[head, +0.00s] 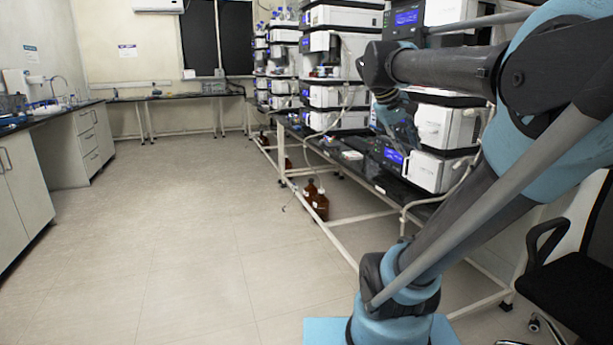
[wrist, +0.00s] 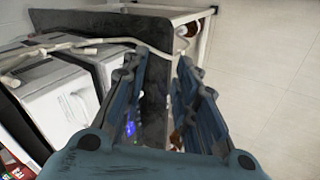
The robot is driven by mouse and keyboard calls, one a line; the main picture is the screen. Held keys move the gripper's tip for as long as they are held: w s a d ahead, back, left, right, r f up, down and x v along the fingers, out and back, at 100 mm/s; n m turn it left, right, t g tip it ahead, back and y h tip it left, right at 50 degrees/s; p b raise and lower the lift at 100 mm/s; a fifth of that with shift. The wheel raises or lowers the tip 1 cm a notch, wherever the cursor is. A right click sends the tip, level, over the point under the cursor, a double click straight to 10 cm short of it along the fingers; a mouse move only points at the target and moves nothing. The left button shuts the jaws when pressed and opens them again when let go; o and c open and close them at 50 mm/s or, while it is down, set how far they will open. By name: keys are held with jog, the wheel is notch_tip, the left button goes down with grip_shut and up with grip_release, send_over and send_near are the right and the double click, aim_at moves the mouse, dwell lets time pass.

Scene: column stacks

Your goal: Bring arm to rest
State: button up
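My arm rises at the right of the head view, with its upper links folded back across the instrument bench (head: 420,208). My gripper (head: 395,115) hangs from the dark wrist link, in front of the white instruments. In the wrist view my gripper (wrist: 165,65) shows two blue-grey fingers standing apart with a gap between them. Nothing is held between the fingers. Through the gap I see the dark bench top (wrist: 155,95).
White stacked instruments (head: 437,170) stand on the bench. Brown bottles (head: 318,203) stand on the floor beneath it. A black office chair (head: 575,265) is at the right. Cabinets (head: 85,140) line the left wall. The tiled floor (head: 190,230) between is clear.

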jog(key=s+a+f+y, duration=0.2)
jog(key=s+a+f, duration=0.1)
jog(key=f, duration=0.6)
jog(key=s+a+f+m+y, duration=0.1)
jog(key=s+a+f+y, duration=0.1)
jog(key=s+f, duration=0.4)
jog(key=s+a+f+y, duration=0.1)
jog(key=s+a+f, duration=0.3)
jog(key=f, duration=0.8)
jog(key=shift+s+a+f+y, duration=0.3)
jog(key=shift+s+y, duration=0.1)
jog(key=shift+s, duration=0.25)
jog(key=shift+w+f, duration=0.15)
jog(key=shift+w, duration=0.35)
